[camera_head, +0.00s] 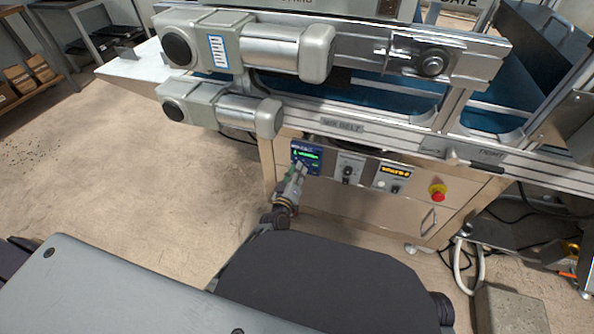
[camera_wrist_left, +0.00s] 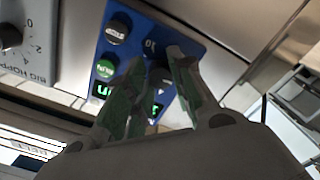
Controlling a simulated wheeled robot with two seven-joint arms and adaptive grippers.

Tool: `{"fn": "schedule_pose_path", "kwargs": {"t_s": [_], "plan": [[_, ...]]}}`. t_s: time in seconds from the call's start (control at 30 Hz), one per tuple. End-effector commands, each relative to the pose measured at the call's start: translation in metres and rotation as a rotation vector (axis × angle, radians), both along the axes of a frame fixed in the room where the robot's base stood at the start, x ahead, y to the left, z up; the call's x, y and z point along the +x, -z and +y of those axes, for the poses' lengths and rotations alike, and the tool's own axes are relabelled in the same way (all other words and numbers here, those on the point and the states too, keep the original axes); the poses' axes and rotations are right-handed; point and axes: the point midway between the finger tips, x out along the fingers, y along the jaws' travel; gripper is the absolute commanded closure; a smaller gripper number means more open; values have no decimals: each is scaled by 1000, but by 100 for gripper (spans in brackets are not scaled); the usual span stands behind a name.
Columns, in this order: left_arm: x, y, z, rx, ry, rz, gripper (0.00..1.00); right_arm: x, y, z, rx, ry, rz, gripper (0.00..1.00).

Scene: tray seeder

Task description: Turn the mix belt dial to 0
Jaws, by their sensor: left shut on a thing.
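The mix belt panel (camera_head: 314,150) is a small blue box with a green display, on the front of the machine under the rail. In the left wrist view the blue panel (camera_wrist_left: 198,45) shows a dark button, a green button, green digits and a printed 10. My left gripper (camera_head: 299,169) is at the panel's lower part. In the wrist view its two fingers (camera_wrist_left: 155,78) are around the dark mix belt dial (camera_wrist_left: 157,76) and shut on it. The fingers hide most of the dial, and I cannot read its pointer. My right gripper is out of view.
A grey big hopper panel with a knob (camera_wrist_left: 10,35) is beside the blue panel. To the right on the machine front are another knob panel (camera_head: 348,170), an amber display (camera_head: 394,171) and a red stop button (camera_head: 437,190). Motors (camera_head: 245,110) overhang above left. Open floor (camera_head: 130,170) lies left.

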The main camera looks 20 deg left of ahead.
Motion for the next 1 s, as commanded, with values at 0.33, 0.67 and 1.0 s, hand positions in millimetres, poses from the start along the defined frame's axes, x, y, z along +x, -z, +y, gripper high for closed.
{"fn": "schedule_pose_path", "kwargs": {"t_s": [0.33, 0.67, 1.0], "plan": [[0, 0, 0, -297, -1, 11, 100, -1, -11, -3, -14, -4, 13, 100], [0, 0, 0, -551, -1, 20, 100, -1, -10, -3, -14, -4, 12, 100], [0, 0, 0, -672, -1, 24, 100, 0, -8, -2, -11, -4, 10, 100]]}}
